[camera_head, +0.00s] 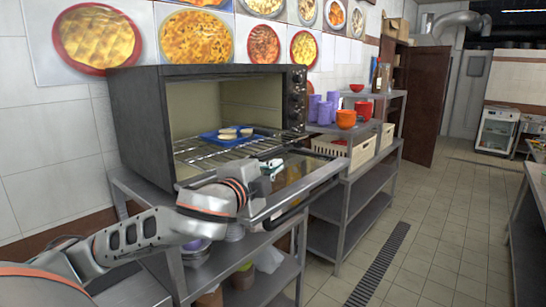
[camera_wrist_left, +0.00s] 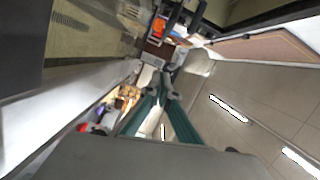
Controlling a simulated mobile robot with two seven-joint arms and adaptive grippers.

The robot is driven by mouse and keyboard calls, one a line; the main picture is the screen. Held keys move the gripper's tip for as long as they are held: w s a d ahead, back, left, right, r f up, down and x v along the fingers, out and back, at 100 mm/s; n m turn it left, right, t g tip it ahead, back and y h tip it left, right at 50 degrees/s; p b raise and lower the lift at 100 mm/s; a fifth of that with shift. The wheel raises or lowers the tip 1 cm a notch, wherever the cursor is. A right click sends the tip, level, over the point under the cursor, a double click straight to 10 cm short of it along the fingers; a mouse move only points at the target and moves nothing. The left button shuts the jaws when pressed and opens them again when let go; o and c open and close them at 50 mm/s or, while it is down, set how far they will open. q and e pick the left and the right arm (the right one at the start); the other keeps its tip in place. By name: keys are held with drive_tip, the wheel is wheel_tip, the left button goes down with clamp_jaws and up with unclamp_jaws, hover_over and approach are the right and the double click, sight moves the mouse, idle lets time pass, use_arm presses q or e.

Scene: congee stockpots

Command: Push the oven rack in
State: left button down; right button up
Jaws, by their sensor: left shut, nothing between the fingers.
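The dark toaster oven (camera_head: 135,125) stands on a metal shelf unit, with its door (camera_head: 308,178) folded down open. The wire oven rack (camera_head: 200,154) lies level inside, with its front edge around the oven mouth. How far it sticks out is hard to tell, as my arm covers part of the front. A blue tray (camera_head: 210,136) with pale pieces of food rests on the rack. My left gripper (camera_head: 272,167) is shut and empty, in front of the oven mouth above the open door. Its teal fingers (camera_wrist_left: 164,88) show close together in the left wrist view. My right gripper is out of view.
Right of the oven, a lower shelf holds purple cups (camera_head: 324,110), red-orange bowls (camera_head: 346,119) and a cream crate (camera_head: 345,148). Bowls and containers stand on the shelf below the oven. The tiled floor (camera_head: 420,230) at the right is clear.

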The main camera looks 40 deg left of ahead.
use_arm(q)
drive_tip(key=shift+a, duration=0.2)
drive_tip(key=w, duration=0.3)
drive_tip(key=w+a, duration=0.1)
drive_tip(key=w, duration=0.2)
drive_tip(key=w+p, duration=0.1)
drive_tip(key=w, duration=0.3)
drive_tip(key=shift+w+a+f, duration=0.1)
drive_tip(key=shift+a+f, duration=0.05)
drive_tip(key=shift+a, duration=0.05)
drive_tip(key=a, duration=0.2)
drive_tip(key=a+f, duration=0.1)
drive_tip(key=shift+a, duration=0.35)
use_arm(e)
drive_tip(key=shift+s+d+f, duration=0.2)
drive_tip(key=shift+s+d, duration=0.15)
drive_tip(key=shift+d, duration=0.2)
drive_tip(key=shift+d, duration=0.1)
use_arm(q)
drive_tip(key=shift+a, duration=0.15)
